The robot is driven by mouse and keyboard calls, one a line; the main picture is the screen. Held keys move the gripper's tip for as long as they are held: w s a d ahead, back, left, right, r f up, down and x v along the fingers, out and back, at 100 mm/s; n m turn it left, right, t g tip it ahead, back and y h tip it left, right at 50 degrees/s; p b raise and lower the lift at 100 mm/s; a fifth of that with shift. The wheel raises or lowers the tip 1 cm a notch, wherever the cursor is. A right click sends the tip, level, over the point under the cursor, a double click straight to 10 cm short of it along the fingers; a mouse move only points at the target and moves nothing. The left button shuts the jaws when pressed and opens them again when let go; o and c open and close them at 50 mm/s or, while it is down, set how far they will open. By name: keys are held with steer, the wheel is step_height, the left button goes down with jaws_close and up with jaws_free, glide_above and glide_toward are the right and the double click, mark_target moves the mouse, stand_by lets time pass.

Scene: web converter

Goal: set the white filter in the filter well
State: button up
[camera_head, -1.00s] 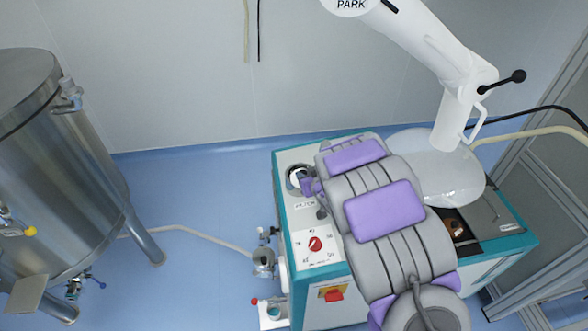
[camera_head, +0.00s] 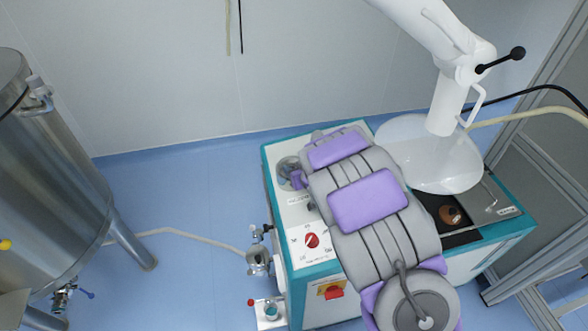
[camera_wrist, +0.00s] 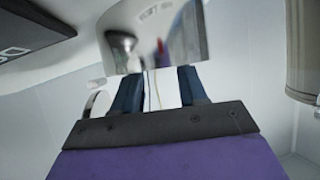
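A glossy, pale, rounded body, taken as the white filter (camera_wrist: 155,38), sits at the fingertips of my gripper (camera_wrist: 160,75) in the wrist view. It is centred between the two dark blue fingers and hides their tips. The surface shows dark and red reflections. In the head view my gripper (camera_head: 298,180) is at the far left of the white machine top, beside the round filter well (camera_head: 286,172). A grey disc shape shows there, partly behind my gripper. I cannot tell whether the filter is in the well or above it.
The teal-edged machine (camera_head: 300,268) carries a red knob (camera_head: 311,240) and a red switch (camera_head: 332,292). A white hood (camera_head: 432,155) on a jointed extraction arm stands close to my arm's right. A steel tank (camera_head: 45,180) is at left. Blue floor between is open, crossed by a hose.

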steer(key=shift+o, duration=1.1)
steer(key=shift+d, duration=0.25)
steer(key=shift+a, duration=0.15)
steer(key=shift+s+r, duration=0.25)
steer(key=p+v, duration=0.2)
steer(key=v, duration=0.9)
steer(key=shift+s, duration=0.15)
